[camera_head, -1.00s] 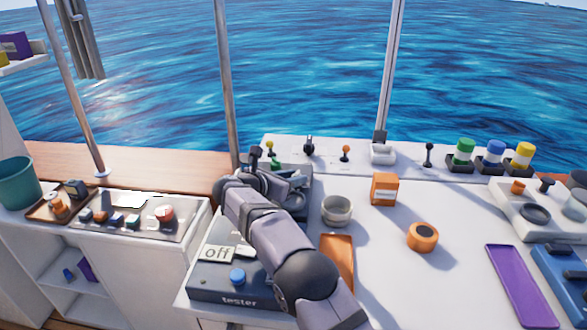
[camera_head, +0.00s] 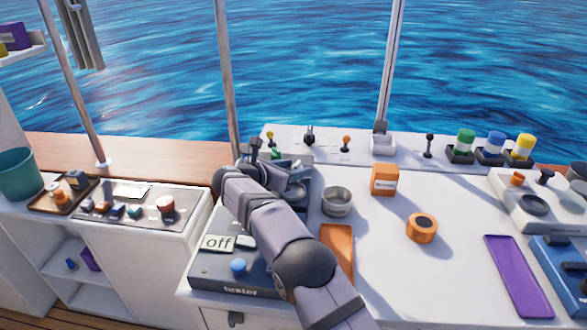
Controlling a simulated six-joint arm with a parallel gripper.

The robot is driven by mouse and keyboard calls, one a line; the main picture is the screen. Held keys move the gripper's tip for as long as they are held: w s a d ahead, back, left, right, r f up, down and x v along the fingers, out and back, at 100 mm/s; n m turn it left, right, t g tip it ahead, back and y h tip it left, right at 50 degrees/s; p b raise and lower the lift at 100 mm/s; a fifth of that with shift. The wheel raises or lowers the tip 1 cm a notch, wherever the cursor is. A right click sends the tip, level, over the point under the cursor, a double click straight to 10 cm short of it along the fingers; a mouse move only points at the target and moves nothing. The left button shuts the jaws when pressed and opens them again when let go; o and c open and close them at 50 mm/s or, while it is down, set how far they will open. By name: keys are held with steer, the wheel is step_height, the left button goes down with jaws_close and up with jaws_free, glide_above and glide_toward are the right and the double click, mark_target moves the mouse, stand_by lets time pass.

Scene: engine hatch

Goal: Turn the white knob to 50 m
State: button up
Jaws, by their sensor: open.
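I cannot make out a white knob with a 50 m mark for certain. My gripper (camera_head: 263,152) is over the back of the dark tester box (camera_head: 222,272), near a green part (camera_head: 277,155) and a small yellow-topped lever (camera_head: 270,135). Its dark fingers are small in view and look apart, with nothing seen between them. My forearm covers much of the tester's top. The tester shows a white "off" label (camera_head: 217,243) and a blue knob (camera_head: 238,266).
A grey bowl (camera_head: 337,203), an orange box (camera_head: 385,181), an orange ring (camera_head: 422,228) and an orange tray (camera_head: 338,250) stand right of my arm. A purple tray (camera_head: 518,277) lies farther right. Levers and coloured jars line the back ledge. The counter's middle right is mostly clear.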

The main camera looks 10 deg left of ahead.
steer(key=b+v, duration=0.1)
steer(key=v, duration=0.5)
steer(key=shift+s+a+r, duration=0.3)
steer(key=shift+s, duration=0.2)
steer(key=shift+r, duration=0.1)
